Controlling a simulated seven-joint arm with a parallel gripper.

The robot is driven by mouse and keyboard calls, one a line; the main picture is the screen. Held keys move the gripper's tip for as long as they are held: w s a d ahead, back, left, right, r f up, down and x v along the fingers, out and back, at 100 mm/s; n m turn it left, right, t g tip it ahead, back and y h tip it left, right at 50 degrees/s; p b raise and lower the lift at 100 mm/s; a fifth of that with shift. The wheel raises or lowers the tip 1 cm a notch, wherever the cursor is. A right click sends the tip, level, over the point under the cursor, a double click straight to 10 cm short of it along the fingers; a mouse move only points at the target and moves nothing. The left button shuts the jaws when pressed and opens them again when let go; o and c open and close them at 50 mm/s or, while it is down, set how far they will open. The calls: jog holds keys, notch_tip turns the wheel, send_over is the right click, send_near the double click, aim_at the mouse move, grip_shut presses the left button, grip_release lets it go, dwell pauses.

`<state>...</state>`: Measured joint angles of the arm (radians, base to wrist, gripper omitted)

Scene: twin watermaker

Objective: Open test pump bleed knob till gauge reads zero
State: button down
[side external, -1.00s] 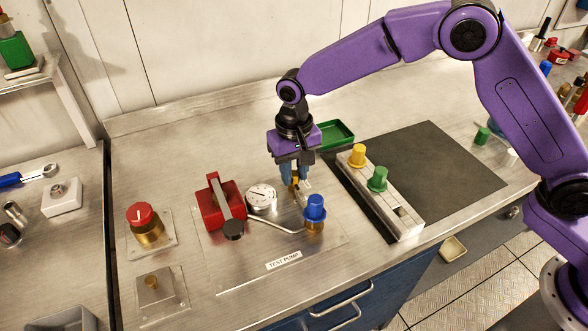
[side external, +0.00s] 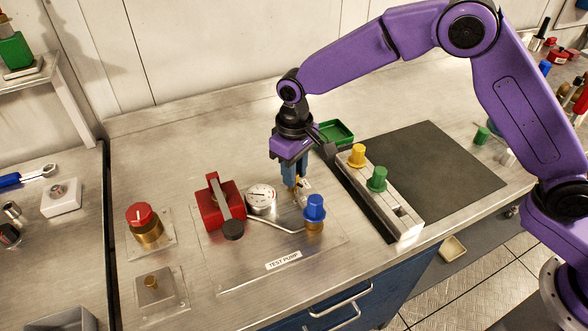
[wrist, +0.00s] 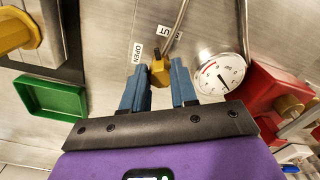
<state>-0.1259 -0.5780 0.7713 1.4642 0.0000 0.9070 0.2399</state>
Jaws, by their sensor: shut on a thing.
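The test pump is a red block with a dark-ended lever (side external: 222,203) on a plate labelled TEST PUMP (side external: 284,260). Its white round gauge (side external: 261,197) stands just right of the block. In the side view my gripper (side external: 295,187) mostly hides the knob.
A blue-capped brass fitting (side external: 314,210) stands close to my gripper's right. A grey rack (side external: 402,218) with yellow and green caps is further right. A red knob (side external: 142,220) stands at left, and a green tray (side external: 336,132) lies behind. The dark mat (side external: 435,165) is clear.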

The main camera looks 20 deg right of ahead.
jog(key=n, duration=0.6)
jog(key=shift+w+r, duration=0.1)
jog(key=n, duration=0.5)
jog(key=shift+w+n, duration=0.15)
jog(key=shift+n, duration=0.25)
jog(key=c, duration=0.9)
grip_release()
jog(key=shift+d, duration=0.1)
notch_tip(320, 180, up, 17)
jog(key=shift+r, duration=0.2)
